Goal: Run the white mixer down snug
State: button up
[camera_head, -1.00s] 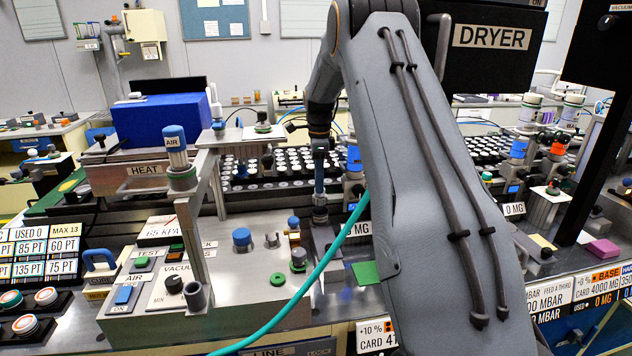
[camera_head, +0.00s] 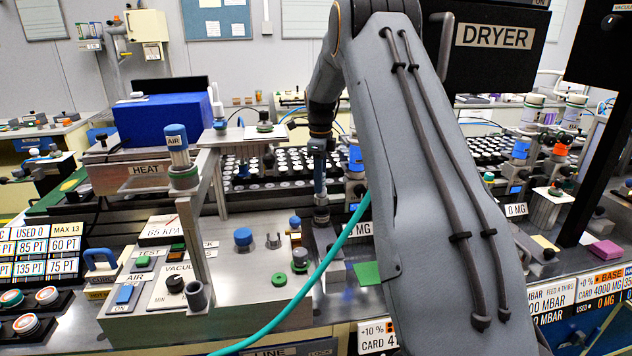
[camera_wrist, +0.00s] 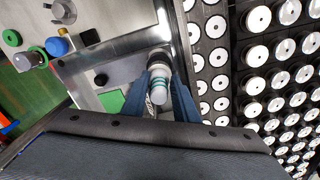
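In the wrist view, a pale, rounded piece with teal bands (camera_wrist: 159,95), which looks like the white mixer, stands between the two blue fingers of my gripper (camera_wrist: 160,80). The fingers lie along both of its sides and appear closed on it. A wider grey-white collar (camera_wrist: 160,60) shows beyond the fingertips; whether the mixer is seated against it cannot be told. In the head view my gripper (camera_head: 320,188) points down beside the grey bench unit, small and partly lost among the parts behind it. The mixer cannot be made out there.
The grey bench unit (camera_head: 225,310) carries a blue cap (camera_head: 243,238), a green disc (camera_head: 279,279) and knobs, left of my gripper. A green square (camera_head: 367,273) lies close by. Racks of round white-topped parts (camera_wrist: 270,85) fill the right of the wrist view. A teal hose crosses in front.

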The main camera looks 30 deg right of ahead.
jog(key=shift+o, duration=0.9)
jog(key=shift+w+d, duration=0.1)
jog(key=shift+d, duration=0.15)
jog(key=shift+a, duration=0.1)
jog(key=shift+a+n, duration=0.1)
jog(key=shift+n, duration=0.7)
jog(key=shift+n, duration=0.9)
jog(key=shift+p, duration=0.3)
jog(key=shift+s+n, duration=0.2)
jog(key=shift+n, duration=0.7)
